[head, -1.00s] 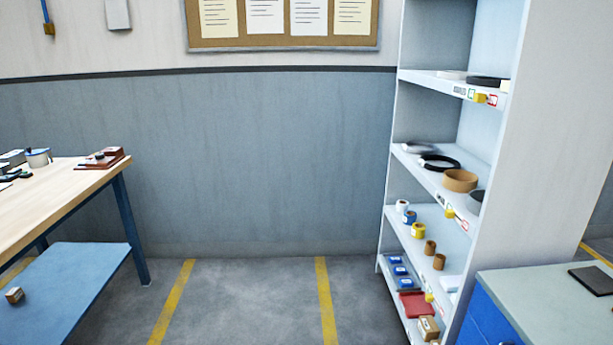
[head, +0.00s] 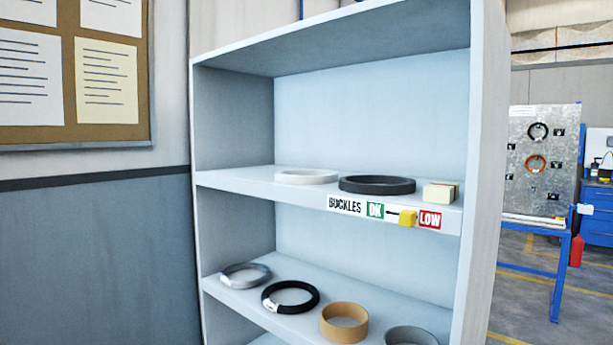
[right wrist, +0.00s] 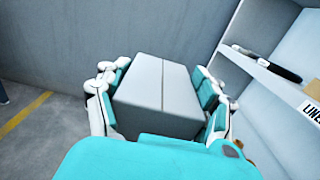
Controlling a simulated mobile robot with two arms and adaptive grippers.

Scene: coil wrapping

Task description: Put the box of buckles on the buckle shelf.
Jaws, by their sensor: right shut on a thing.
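The buckle shelf (head: 240,181) is the board labelled BUCKLES, with OK and LOW marks and a yellow slider (head: 407,218). A white ring (head: 306,177), a black ring (head: 376,185) and a small cream box (head: 440,192) lie on it, the box at its right end. In the right wrist view my right gripper (right wrist: 160,98) is shut on a plain grey box (right wrist: 162,78) with a seam along its top. Its fingers press on both sides of the box. No label shows on it. My left gripper is not in view.
The shelf below holds several coils, among them a tan ring (head: 344,322). The rack's right side panel (head: 485,170) stands close. In the right wrist view rack shelves (right wrist: 262,75) stand to the right of the box. The left part of the buckle shelf is clear.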

